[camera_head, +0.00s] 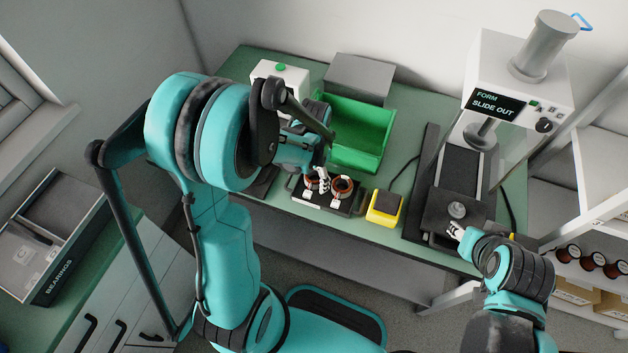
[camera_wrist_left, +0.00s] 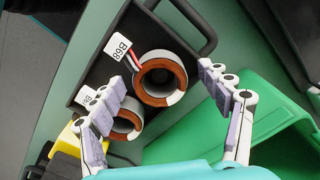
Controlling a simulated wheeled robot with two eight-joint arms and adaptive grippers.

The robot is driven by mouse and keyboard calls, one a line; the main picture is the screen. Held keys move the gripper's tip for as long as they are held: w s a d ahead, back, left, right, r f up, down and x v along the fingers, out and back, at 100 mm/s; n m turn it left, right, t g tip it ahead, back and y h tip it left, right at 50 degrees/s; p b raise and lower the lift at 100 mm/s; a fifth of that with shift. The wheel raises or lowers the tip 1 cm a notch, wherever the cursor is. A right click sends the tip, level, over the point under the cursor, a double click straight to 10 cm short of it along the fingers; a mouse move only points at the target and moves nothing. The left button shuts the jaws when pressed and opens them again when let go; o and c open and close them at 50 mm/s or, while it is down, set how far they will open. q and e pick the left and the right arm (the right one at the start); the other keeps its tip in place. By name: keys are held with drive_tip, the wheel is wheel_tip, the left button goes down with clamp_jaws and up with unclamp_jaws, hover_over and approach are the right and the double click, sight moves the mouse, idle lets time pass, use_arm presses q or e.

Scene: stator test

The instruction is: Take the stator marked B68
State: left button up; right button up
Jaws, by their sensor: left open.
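The stator marked B68 (camera_wrist_left: 150,90) is a grey ring with a copper-brown inside; its white tag (camera_wrist_left: 119,47) and leads show in the left wrist view. It stands on a black tray (camera_wrist_left: 88,72), the left one of two in the head view (camera_head: 310,184), partly hidden by my left gripper. My left gripper (camera_head: 321,181) is open, its fingers either side of B68 in the left wrist view (camera_wrist_left: 162,77); contact cannot be told. A second stator (camera_head: 342,186) stands beside it, its tag partly hidden by a finger. My right gripper (camera_head: 455,230) is by the press; its jaws are too small to judge.
A green bin (camera_head: 372,158) stands behind the tray. A yellow box (camera_head: 385,206) is right of it. The press (camera_head: 515,75) reads "FORM SLIDE OUT"; its slide (camera_head: 440,207) is near my right gripper. A white box with a green button (camera_head: 280,75) is at the back left.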

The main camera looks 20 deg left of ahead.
use_arm(q)
drive_tip(key=c, duration=1.5)
drive_tip(key=shift+r, duration=0.1)
drive_tip(key=shift+c, duration=0.2)
